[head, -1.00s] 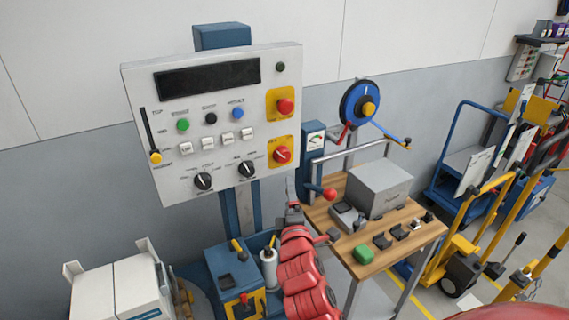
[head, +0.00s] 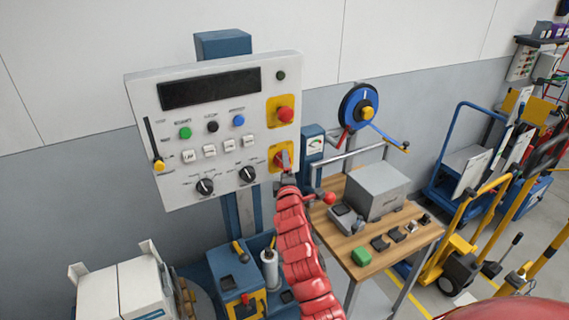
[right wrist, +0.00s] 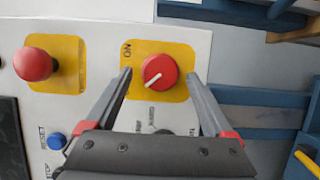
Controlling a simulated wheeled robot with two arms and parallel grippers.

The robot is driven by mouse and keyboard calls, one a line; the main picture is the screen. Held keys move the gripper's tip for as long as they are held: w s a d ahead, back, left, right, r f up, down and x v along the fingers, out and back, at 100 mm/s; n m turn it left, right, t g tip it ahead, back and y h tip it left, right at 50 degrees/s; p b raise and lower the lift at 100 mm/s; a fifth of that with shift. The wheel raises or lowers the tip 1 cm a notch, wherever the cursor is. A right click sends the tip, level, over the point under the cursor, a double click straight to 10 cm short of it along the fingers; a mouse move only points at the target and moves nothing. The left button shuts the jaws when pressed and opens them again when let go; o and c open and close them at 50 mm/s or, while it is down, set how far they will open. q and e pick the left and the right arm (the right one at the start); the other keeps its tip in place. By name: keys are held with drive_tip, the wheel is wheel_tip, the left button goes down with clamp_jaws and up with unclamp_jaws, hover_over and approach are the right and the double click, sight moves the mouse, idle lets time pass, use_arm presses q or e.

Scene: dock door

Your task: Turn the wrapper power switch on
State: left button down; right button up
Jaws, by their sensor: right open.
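The power switch is a red rotary knob with a white pointer line on a yellow plate, low on the right side of the control panel (head: 215,130). My right gripper (right wrist: 161,75) is open, one finger on each side of the knob in the picture; I see no contact. In the head view the right gripper (head: 285,168) is at the plate and partly hides the knob. My left gripper is not in view.
A red mushroom button (head: 285,114) on its own yellow plate sits just above the switch. Black selector knobs (head: 247,174) are left of it. A wooden-topped cart (head: 375,240) with a grey box stands at right.

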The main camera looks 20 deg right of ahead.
drive_tip(key=shift+w+d, duration=0.15)
drive_tip(key=shift+w, duration=0.25)
drive_tip(key=c, duration=1.4)
